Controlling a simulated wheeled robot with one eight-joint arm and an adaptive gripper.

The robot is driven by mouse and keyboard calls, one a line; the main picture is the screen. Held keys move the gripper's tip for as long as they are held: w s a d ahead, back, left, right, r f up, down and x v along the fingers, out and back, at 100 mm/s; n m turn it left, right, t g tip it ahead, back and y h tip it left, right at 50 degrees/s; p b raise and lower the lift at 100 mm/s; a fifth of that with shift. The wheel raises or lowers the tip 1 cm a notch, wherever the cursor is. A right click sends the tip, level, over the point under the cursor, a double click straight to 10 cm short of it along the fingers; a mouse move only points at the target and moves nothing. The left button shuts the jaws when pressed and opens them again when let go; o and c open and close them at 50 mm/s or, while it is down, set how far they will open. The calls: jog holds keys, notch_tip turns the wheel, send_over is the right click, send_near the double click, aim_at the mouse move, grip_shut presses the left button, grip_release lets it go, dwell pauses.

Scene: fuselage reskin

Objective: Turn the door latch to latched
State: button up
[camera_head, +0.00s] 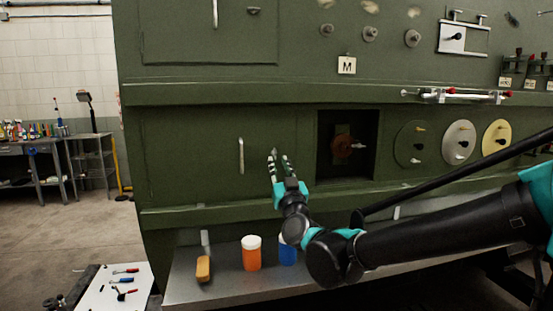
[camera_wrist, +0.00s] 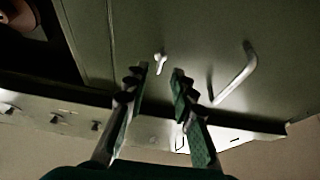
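The green fuselage wall has a lower door panel (camera_head: 190,150) with a pale bar handle (camera_head: 241,156). The handle also shows in the wrist view (camera_wrist: 238,73), right of my fingers. A small pale latch (camera_wrist: 160,60) sits on the panel beyond the gap between my fingertips in the wrist view. In the head view my gripper covers the latch's place, so I do not see it there. My gripper (camera_head: 280,158) is open, its fingers pointing at the panel just right of the handle. In the wrist view the gap between the fingertips (camera_wrist: 159,76) is empty.
A dark recess (camera_head: 326,172) with a red-brown fitting opens right of my gripper, and round discs (camera_head: 458,142) follow. A ledge runs above the panel.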

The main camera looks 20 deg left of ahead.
aim_at(276, 155)
jog(key=shift+x, duration=1.85)
jog(key=shift+c, duration=0.5)
grip_shut()
